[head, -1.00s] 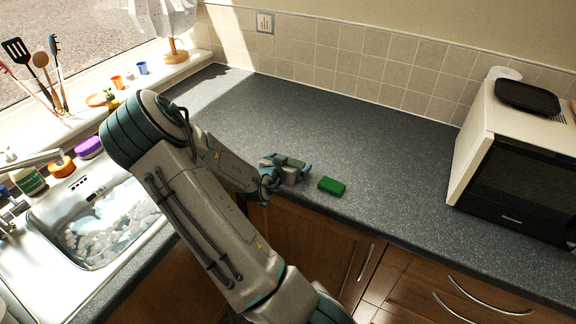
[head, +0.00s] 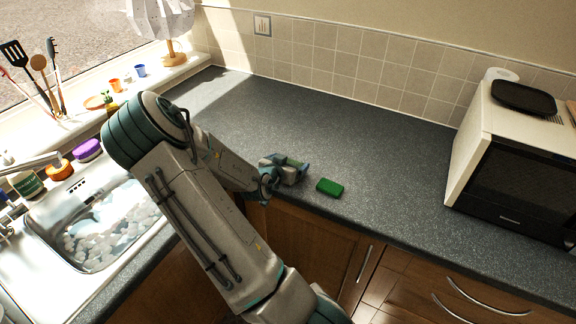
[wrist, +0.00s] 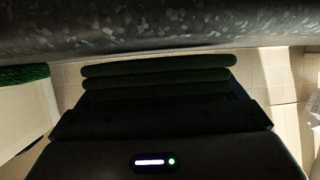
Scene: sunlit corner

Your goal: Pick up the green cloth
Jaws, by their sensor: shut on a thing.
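My gripper (head: 296,168) is low over the front part of the worktop, left of a bright green block (head: 329,187). It is shut on the green cloth (wrist: 158,73), which shows in the wrist view as a dark, folded stack of layers across the fingers. In the head view the cloth is mostly hidden by the gripper. The green block looks like a sponge and lies flat on the worktop, apart from the gripper. Its edge also shows at the left of the wrist view (wrist: 22,74). I cannot tell whether the cloth touches the worktop.
The grey worktop (head: 370,150) is clear behind the gripper. A microwave (head: 520,150) with a black tray (head: 525,98) on top stands at the right. The sink (head: 100,235) is at the left, with a purple sponge (head: 87,149) behind it. A tiled wall bounds the back.

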